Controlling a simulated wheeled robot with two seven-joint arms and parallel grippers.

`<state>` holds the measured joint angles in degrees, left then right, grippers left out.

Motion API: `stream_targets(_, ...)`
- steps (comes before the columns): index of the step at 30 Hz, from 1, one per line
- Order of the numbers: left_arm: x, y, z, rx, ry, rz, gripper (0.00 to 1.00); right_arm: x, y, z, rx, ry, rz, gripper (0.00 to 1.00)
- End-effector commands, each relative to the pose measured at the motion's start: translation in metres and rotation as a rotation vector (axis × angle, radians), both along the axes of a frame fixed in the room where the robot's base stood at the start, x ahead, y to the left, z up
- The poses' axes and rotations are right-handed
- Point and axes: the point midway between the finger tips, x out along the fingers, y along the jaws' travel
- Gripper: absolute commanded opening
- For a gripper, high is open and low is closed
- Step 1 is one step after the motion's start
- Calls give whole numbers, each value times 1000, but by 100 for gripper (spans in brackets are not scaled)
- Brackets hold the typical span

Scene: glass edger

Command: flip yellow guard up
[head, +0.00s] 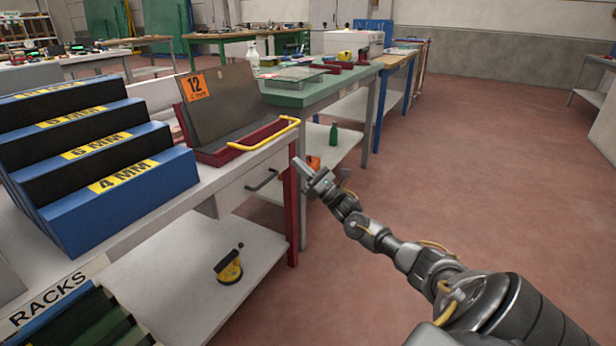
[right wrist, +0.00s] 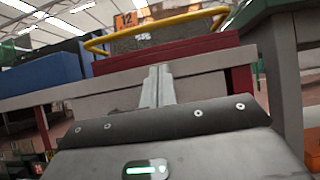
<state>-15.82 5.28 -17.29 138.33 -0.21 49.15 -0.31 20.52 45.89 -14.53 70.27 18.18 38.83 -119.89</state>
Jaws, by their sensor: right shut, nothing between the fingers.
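The yellow guard (head: 267,136) is a bent bar at the front right of a red-based machine (head: 220,155) on the white bench. It lies low, in front of the machine's upright grey panel marked 12 (head: 222,100). In the right wrist view the guard (right wrist: 160,27) arches above the red base (right wrist: 165,53). My right gripper (head: 305,172) is shut and empty, to the right of the bench's front edge and below the guard, apart from it. Its closed fingers (right wrist: 157,85) point toward the bench edge below the red base. My left gripper is not in view.
Blue stepped racks (head: 110,165) stand left of the machine. A drawer with a black handle (head: 262,180) is under the bench top. A yellow and black tool (head: 229,268) sits on the lower shelf. A green-topped bench (head: 310,90) stands beyond. The floor at right is clear.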

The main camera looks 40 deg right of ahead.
Motion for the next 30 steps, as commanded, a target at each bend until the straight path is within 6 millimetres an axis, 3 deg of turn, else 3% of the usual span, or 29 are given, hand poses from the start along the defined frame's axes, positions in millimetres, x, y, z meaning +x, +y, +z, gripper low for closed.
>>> stream_targets(6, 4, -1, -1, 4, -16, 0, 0, 32, 9, 26, 0, -3, 0, 0)
stream_targets(15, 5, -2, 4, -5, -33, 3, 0, 36, 11, 56, -1, 0, 1, 0)
stream_targets(30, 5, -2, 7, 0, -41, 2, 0, 35, 11, 61, -1, 3, -1, 0)
